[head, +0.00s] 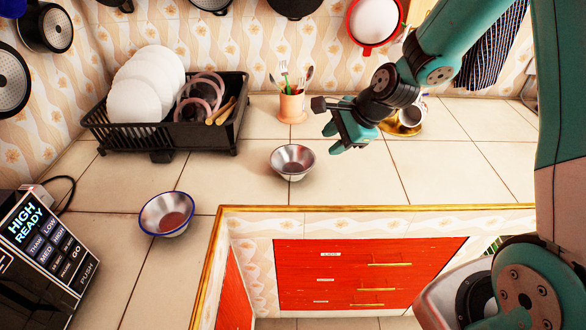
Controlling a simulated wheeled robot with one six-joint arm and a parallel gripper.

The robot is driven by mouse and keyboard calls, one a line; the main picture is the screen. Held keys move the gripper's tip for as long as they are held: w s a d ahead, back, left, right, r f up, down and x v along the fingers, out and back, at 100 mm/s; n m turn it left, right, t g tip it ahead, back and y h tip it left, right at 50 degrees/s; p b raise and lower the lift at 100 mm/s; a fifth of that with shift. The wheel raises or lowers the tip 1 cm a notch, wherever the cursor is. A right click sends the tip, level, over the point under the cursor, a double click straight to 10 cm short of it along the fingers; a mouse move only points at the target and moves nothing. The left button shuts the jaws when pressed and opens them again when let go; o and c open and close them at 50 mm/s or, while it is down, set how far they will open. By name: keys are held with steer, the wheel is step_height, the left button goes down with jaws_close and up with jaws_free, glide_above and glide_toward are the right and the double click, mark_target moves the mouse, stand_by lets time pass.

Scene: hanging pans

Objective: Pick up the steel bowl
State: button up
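A plain steel bowl (292,161) stands upright on the tiled counter, near its front edge at the middle of the head view. A second metal bowl with a blue rim (166,214) stands on the counter at the lower left. My gripper (335,139) is to the right of the plain steel bowl and appears a little above the counter. It looks open, with its fingertips apart and nothing between them. It is not touching either bowl.
A black dish rack (160,149) with white plates is at the back left. A utensil cup (291,107) stands behind the steel bowl. A brass-coloured dish (401,126) is partly hidden behind my arm. A microwave (45,245) is at the lower left. Pans hang above.

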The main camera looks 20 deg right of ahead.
steer(key=p, duration=0.2)
glide_toward(293, 178)
steer(key=shift+w+f, duration=0.85)
steer(key=shift+w, duration=0.1)
steer(key=shift+s+p+x, duration=0.15)
steer(key=shift+p+x, duration=0.4)
steer(key=shift+x, duration=0.75)
steer(key=shift+s+p+x, duration=0.15)
steer(key=shift+p+x, duration=0.4)
steer(key=shift+x, duration=0.8)
steer(key=shift+a+f, duration=0.1)
jaws_close()
